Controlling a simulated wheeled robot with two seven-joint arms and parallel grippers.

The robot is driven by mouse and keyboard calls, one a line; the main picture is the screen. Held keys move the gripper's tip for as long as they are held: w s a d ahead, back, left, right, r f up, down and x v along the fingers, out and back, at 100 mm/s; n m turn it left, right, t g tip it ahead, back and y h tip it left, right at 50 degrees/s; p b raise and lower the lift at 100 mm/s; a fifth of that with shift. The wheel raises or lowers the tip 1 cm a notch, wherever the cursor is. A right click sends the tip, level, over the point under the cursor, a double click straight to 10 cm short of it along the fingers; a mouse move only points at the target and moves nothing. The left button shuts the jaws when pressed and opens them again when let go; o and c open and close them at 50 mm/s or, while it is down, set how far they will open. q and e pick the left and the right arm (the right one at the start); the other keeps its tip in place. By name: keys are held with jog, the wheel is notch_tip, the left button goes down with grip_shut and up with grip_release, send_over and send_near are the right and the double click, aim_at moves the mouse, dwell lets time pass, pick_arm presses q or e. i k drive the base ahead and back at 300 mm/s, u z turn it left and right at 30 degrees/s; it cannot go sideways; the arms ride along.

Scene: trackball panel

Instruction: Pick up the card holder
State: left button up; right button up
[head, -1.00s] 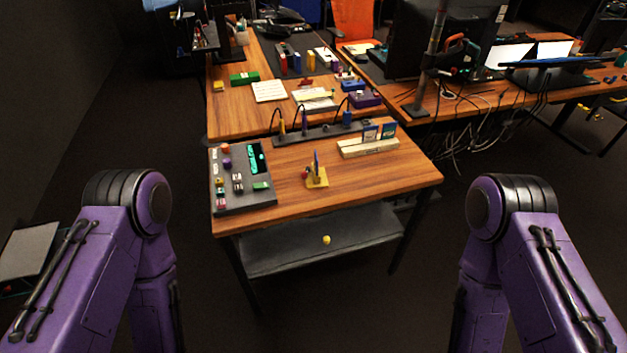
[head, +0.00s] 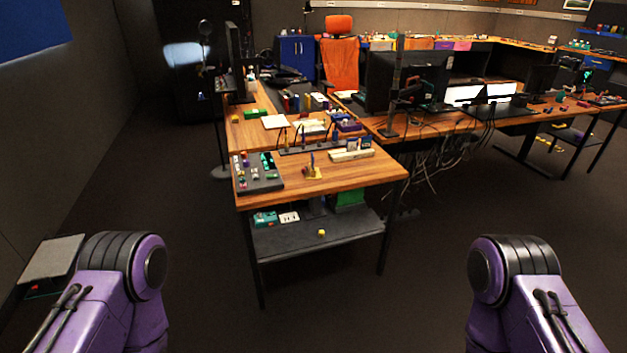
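A long cream block (head: 351,156) with upright blue-and-white cards (head: 358,145) at its back looks like the card holder. It lies at the back right of the near wooden table (head: 350,180). Both of my purple arms show only in part, low at the left and right edges, well apart from the table. Neither gripper is in view.
A grey control panel (head: 258,173) with coloured knobs sits at the table's left. The floor before the table is clear.

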aim_at(312, 170)
jog(key=z, duration=0.65)
jog(key=i, duration=1.75)
jog(key=u, duration=0.45)
